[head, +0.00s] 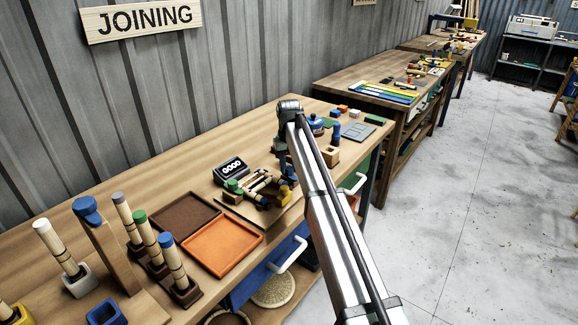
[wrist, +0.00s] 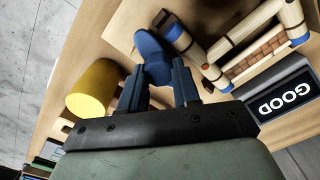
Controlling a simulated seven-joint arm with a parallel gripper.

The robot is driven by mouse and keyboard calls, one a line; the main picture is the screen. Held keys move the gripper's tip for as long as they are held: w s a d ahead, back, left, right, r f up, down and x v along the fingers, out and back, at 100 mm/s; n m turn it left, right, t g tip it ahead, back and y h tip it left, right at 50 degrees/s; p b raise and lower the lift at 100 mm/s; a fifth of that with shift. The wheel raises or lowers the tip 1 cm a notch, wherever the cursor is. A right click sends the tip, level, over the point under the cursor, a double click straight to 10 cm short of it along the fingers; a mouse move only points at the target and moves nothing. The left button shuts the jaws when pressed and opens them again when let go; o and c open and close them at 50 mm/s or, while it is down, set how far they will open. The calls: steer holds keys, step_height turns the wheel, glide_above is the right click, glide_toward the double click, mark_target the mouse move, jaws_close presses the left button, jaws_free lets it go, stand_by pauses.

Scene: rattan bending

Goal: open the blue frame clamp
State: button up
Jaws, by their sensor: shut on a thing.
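The blue frame clamp (wrist: 152,52) shows in the wrist view as a rounded blue lever beside a light wooden frame (wrist: 262,35) with blue and brown bands. My gripper (wrist: 158,80) is shut on the blue clamp, one dark finger on each side of it. In the head view, my gripper (head: 287,172) is at the right end of the wooden frame (head: 262,188) on the bench, and my arm hides part of that area. How far the clamp is turned cannot be told.
A yellow cylinder (wrist: 91,88) stands close left of my fingers in the wrist view. A black GOOD sign (head: 230,170) is behind the frame. Brown (head: 184,216) and orange trays (head: 222,247) lie left of it, with upright capped rods beyond.

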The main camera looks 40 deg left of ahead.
mark_target(289, 167)
steer(key=shift+n, duration=1.6)
steer(key=o, duration=1.1)
steer(key=shift+c, duration=0.2)
step_height(289, 167, up, 14)
steer(key=shift+f, duration=0.15)
